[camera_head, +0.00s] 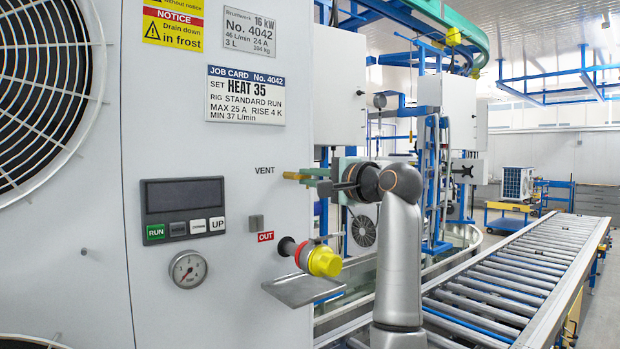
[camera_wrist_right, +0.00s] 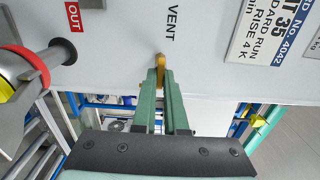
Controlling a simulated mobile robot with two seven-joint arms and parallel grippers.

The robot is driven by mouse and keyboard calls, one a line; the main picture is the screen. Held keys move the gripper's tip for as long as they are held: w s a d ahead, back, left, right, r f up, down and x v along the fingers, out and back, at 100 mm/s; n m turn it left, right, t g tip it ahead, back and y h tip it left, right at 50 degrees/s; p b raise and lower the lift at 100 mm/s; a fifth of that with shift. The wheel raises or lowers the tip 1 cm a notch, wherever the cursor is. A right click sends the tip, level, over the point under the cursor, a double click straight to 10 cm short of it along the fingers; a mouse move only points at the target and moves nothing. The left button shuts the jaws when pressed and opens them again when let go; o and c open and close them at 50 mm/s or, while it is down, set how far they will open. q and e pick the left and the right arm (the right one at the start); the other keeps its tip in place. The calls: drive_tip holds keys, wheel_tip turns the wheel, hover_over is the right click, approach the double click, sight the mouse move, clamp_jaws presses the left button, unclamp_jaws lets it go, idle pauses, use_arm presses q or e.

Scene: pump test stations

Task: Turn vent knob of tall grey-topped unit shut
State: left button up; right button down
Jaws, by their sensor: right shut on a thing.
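The vent knob (camera_head: 292,176) is a small brass-yellow piece on the side panel of the large light-grey unit (camera_head: 220,260), beside the printed word VENT. My right gripper (camera_head: 308,177), with green fingers, reaches it from the right and is shut on it. In the right wrist view the knob (camera_wrist_right: 160,62) shows at the fingertips (camera_wrist_right: 161,78), its upper end against the panel. The fingers hide part of it, and I cannot tell its angle. The unit's top is out of view. My left gripper is not in view.
Below the knob, a red and yellow OUT fitting (camera_head: 318,258) sticks out above a metal drip tray (camera_head: 305,289). A control panel (camera_head: 183,209) and a gauge (camera_head: 188,269) are at left. A roller conveyor (camera_head: 510,285) runs along the right.

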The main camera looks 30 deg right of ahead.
drive_tip(key=c, duration=1)
unclamp_jaws()
drive_tip(key=shift+o, duration=0.2)
drive_tip(key=s+d+b, duration=0.1)
drive_tip(key=s+b, duration=0.3)
drive_tip(key=s, duration=0.8)
drive_tip(key=shift+s, duration=0.3)
